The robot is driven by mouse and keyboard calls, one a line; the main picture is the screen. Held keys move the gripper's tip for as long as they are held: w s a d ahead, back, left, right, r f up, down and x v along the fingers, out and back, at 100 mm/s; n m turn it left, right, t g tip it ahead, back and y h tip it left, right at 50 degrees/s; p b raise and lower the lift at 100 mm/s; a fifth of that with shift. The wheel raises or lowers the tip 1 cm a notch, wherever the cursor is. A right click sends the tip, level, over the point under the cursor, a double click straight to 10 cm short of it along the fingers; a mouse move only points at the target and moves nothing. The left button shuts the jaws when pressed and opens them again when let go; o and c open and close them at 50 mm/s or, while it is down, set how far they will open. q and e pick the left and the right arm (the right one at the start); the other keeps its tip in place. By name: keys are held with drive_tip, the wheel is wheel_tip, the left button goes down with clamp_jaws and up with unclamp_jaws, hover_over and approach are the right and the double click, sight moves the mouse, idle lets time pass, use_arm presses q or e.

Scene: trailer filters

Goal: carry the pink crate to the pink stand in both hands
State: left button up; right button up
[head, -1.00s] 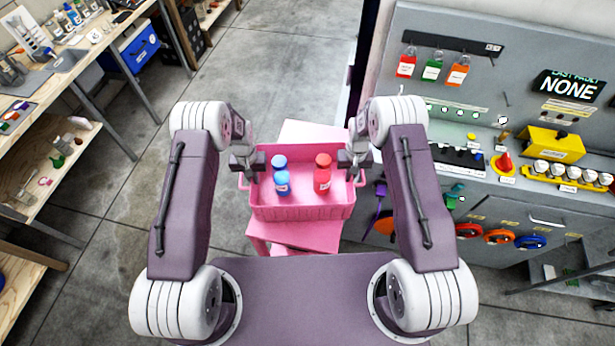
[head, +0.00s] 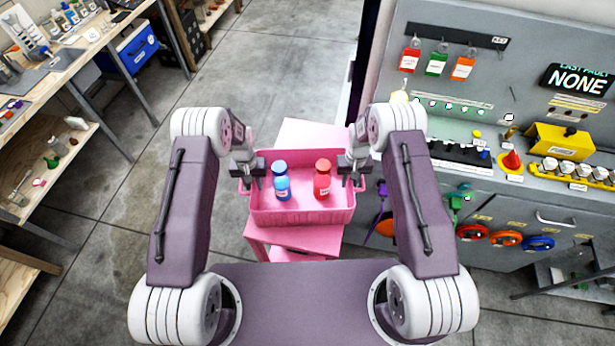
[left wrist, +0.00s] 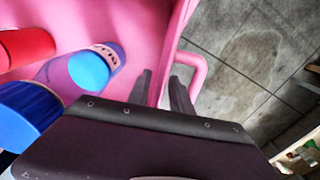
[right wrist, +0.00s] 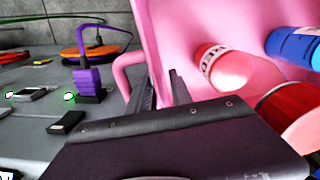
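The pink crate (head: 300,214) appears to rest level on the pink stand (head: 310,136), though its underside is hidden. It holds an upright blue bottle (head: 282,188) and a red bottle (head: 321,185). My left gripper (head: 253,181) is at the crate's left side; in the left wrist view its fingers (left wrist: 160,82) stand apart on either side of the crate wall, beside the handle (left wrist: 196,75). My right gripper (head: 352,182) is at the right side; in the right wrist view its fingers (right wrist: 163,85) also straddle the wall, beside the other handle (right wrist: 127,65).
A grey control panel (head: 480,195) with knobs and hanging tags stands close on the right. Wooden workbenches (head: 40,205) with small items stand on the left. The grey floor between the left bench and the stand is clear.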

use_arm(q)
wheel_tip(320, 180, up, 12)
use_arm(e)
wheel_tip(320, 180, up, 12)
idle(0.6)
